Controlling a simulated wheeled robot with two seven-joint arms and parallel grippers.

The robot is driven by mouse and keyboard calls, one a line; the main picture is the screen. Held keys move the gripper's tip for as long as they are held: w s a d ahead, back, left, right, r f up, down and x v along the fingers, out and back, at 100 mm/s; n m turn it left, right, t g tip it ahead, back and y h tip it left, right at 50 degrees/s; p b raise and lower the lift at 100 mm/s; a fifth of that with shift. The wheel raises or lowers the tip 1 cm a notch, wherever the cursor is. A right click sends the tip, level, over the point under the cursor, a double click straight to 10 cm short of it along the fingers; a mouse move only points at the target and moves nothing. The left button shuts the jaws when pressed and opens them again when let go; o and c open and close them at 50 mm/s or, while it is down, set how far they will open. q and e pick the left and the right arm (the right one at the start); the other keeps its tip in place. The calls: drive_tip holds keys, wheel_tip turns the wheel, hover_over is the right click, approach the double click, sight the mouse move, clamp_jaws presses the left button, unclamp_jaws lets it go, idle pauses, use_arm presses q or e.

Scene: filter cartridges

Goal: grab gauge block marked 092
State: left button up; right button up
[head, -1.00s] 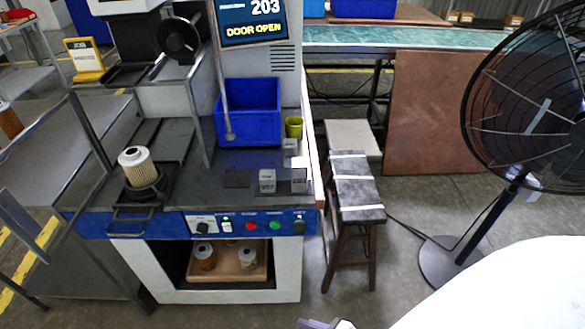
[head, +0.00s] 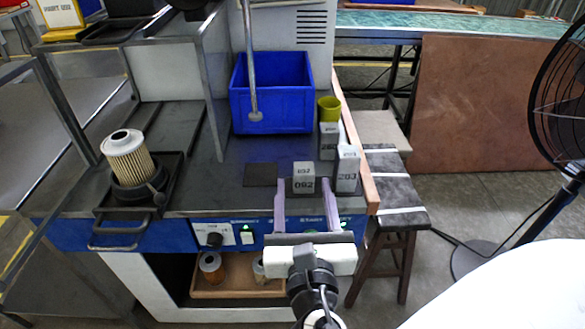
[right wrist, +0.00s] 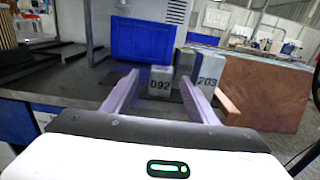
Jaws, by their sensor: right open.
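The gauge block marked 092 (head: 304,179) is a small grey block standing upright on the dark machine top near its front edge. It also shows in the right wrist view (right wrist: 160,83), between and beyond the fingertips. My right gripper (head: 304,190) is open, with its two pale purple fingers pointing forward on either side of the block. The block marked 203 (head: 347,169) stands just to the right, close to the right finger. A third grey block (head: 329,141) stands behind them. My left gripper is not in view.
A blue bin (head: 272,95) and a yellow-green cup (head: 329,109) stand behind the blocks. A filter cartridge (head: 130,158) sits in a holder at left. A dark square pad (head: 261,175) lies left of block 092. A copper-coloured edge (head: 359,160) bounds the right side.

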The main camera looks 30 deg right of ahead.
sight(304, 179)
drive_tip(key=x, duration=0.3)
drive_tip(key=shift+w+d+r, duration=0.15)
drive_tip(key=shift+w+d, duration=0.05)
drive_tip(key=shift+d, duration=0.1)
drive_tip(key=shift+w+d, duration=0.3)
drive_tip(key=shift+w, duration=0.2)
drive_tip(key=x, duration=0.4)
drive_tip(key=shift+w+d+r, duration=0.1)
drive_tip(key=shift+w+d, duration=0.1)
drive_tip(key=shift+w, duration=0.15)
drive_tip(key=c, duration=1)
drive_tip(key=shift+c, duration=1.4)
